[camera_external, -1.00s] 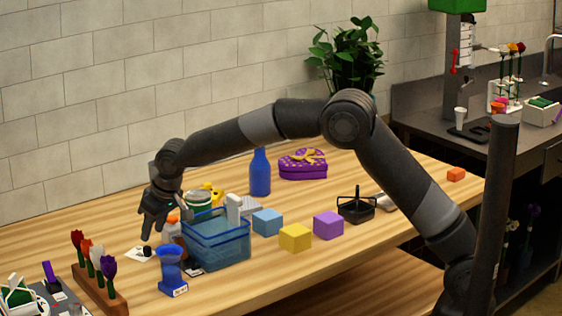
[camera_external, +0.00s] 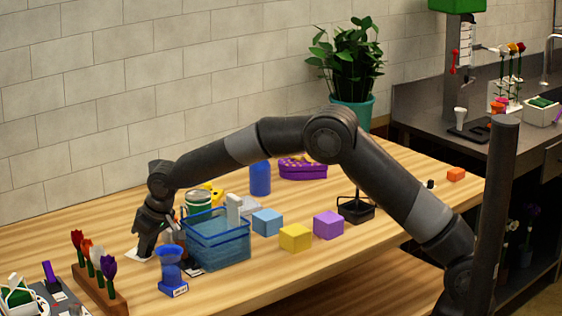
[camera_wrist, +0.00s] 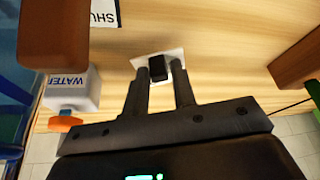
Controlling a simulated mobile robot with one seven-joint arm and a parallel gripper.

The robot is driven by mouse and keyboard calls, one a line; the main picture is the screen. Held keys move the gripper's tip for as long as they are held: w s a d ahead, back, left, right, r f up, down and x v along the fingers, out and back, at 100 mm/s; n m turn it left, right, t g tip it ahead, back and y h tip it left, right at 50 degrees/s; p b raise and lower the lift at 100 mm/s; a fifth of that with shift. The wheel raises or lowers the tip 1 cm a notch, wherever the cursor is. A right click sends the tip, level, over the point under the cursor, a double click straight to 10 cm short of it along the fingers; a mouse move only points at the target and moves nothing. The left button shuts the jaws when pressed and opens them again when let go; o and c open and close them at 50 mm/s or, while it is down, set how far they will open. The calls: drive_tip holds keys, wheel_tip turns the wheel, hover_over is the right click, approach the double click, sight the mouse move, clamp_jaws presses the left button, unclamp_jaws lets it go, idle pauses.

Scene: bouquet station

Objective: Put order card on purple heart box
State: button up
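The order card is a small white card (camera_external: 134,254) with a black block-like grip on it. It lies on the wooden table at the left, partly hidden by my gripper (camera_external: 147,252) in the external view. In the wrist view the card (camera_wrist: 176,56) lies under my fingertips (camera_wrist: 160,67). The black grip (camera_wrist: 157,68) sits between the two fingers, which stand apart with a small gap showing, so my gripper looks open around it.
A blue clear bin (camera_external: 222,246) stands just right of my gripper. A white bottle marked WATER (camera_wrist: 70,92) is close by. A blue vase (camera_external: 171,272) and flower rack (camera_external: 100,290) stand in front. A blue bottle (camera_external: 260,178) and coloured cubes (camera_external: 295,237) are farther right.

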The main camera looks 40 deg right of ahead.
clamp_jaws()
drive_tip(key=shift+r, duration=0.1)
